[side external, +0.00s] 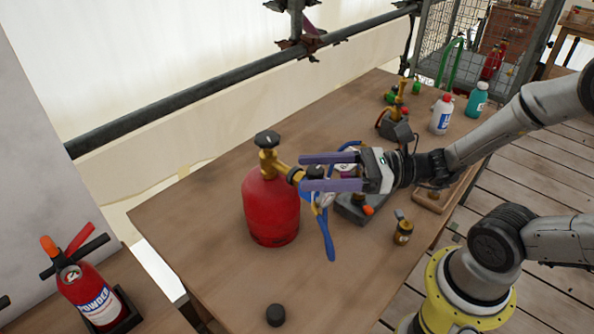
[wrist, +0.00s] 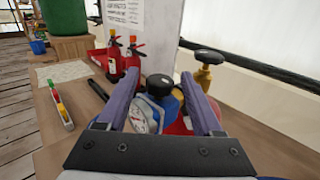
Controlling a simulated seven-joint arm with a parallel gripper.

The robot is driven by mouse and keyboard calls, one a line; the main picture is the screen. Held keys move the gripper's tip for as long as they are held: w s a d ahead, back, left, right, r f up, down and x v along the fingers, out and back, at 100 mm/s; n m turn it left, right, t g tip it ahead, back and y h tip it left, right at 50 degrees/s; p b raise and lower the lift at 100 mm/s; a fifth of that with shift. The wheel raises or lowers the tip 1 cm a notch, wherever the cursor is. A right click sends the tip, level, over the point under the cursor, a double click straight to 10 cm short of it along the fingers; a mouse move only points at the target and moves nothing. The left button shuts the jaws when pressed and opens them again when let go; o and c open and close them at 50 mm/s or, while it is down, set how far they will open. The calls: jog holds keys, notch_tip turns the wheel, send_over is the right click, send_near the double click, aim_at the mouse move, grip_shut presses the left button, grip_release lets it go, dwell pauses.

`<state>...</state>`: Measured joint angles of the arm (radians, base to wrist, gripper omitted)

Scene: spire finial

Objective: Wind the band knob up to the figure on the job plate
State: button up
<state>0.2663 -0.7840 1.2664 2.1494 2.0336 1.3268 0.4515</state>
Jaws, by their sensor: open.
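A dark knob (wrist: 159,86) tops a blue regulator body (wrist: 168,104) in the wrist view. A round, pale-faced gauge (wrist: 140,117) sits beside it; its reading is too small to make out. My gripper (wrist: 162,77) is open, with one purple finger on each side of the knob. I cannot tell whether either finger touches it. In the side view my gripper (side external: 302,172) reaches in from the right beside the brass valve (side external: 270,162) of a red cylinder (side external: 270,210), and its fingers partly hide the regulator. I cannot identify the job plate for certain.
A black handwheel (side external: 267,138) tops the cylinder valve. A blue hose (side external: 328,238) hangs beside the cylinder. A small brass fitting (side external: 403,230) and a black cap (side external: 275,315) stand on the table (side external: 210,235). Bottles (side external: 441,115) stand at the far end. The table's front left is mostly clear.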

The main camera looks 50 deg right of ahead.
jog(key=shift+x, duration=1.75)
grip_shut()
